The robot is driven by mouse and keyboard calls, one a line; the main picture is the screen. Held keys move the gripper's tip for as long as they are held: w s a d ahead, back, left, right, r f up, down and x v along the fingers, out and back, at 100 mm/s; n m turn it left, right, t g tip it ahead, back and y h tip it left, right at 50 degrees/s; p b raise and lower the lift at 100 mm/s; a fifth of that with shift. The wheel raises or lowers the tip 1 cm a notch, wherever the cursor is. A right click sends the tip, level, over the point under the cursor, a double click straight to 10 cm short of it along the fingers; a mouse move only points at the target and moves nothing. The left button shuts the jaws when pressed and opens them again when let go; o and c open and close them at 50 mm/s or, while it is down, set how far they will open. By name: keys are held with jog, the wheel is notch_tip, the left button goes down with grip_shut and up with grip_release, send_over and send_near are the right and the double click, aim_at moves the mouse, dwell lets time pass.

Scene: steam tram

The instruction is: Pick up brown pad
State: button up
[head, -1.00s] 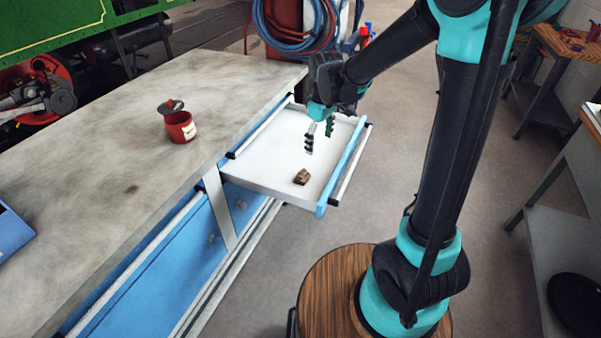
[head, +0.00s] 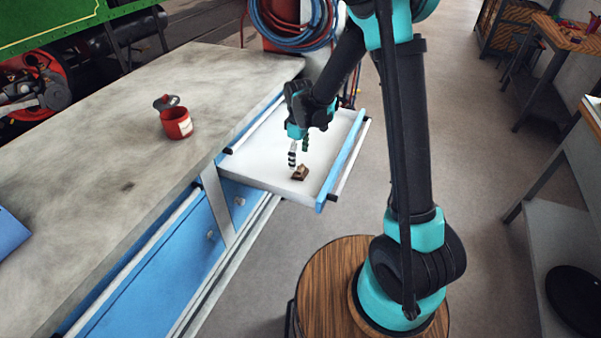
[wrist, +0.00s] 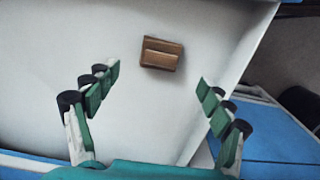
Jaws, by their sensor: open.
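The brown pad (head: 300,173) is a small block lying on the white floor of the open drawer (head: 262,170). In the wrist view the pad (wrist: 161,54) lies ahead of my gripper (wrist: 158,72), roughly centred between the fingertips and slightly beyond them. My gripper (head: 299,158) is open and empty, inside the drawer's outline and just above or behind the pad in the head view. I cannot tell the exact height gap. No finger is seen touching the pad.
The drawer has a blue front (head: 341,160) and low side walls around the pad. A grey workbench (head: 90,165) stands to the left, with an open red can (head: 177,124) on it. Blue and red hoses (head: 290,22) hang behind. The rest of the drawer floor is clear.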

aim_at(301, 167)
jog(key=shift+d+f, duration=0.15)
jog(key=shift+f, duration=1.35)
jog(key=shift+d+f, duration=0.1)
jog(key=shift+f, duration=1.4)
jog(key=shift+c, duration=0.5)
jog(key=c, duration=1.2)
jog(key=shift+r, duration=0.15)
jog(key=shift+c, duration=0.2)
notch_tip(301, 167, up, 20)
